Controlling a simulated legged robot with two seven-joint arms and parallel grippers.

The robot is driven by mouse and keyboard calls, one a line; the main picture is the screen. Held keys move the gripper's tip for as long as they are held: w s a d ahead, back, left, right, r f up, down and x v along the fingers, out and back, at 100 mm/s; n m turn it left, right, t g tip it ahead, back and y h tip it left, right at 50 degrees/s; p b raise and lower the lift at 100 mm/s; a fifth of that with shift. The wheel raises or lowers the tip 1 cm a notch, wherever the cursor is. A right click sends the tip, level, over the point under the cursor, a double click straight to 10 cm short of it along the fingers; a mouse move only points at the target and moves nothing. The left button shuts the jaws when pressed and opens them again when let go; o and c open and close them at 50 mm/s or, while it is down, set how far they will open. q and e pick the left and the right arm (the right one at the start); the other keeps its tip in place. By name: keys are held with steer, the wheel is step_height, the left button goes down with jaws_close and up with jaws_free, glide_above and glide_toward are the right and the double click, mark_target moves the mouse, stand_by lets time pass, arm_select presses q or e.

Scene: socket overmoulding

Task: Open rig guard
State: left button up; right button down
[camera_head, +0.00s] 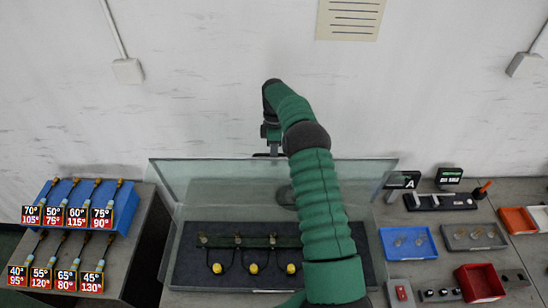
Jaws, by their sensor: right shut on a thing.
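The clear rig guard (215,180) stands raised at the back of the rig, leaning toward the wall, with its wide edge uppermost. My right gripper (270,148) is at the middle of this top edge, shut on the guard's handle; the fingertips are small and partly hidden by my wrist. Under the guard is the dark rig bed (200,275), with a green bar (225,241) and several yellow-ended parts on it. My right arm covers the right part of the guard and bed. My left gripper is not in view.
Left, a blue rack (63,192) holds several tools with temperature labels. Right of the rig are a blue tray (408,254), a grey tray (474,236), a red bin (480,283) and a black holder (440,202). The white wall stands close behind.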

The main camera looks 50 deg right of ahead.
steer(key=c, duration=1.5)
jaws_free()
steer(key=shift+w+a+r, duration=0.1)
steer(key=shift+a, duration=0.1)
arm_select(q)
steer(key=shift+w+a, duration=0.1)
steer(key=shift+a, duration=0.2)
arm_select(e)
steer(key=shift+a, duration=0.15)
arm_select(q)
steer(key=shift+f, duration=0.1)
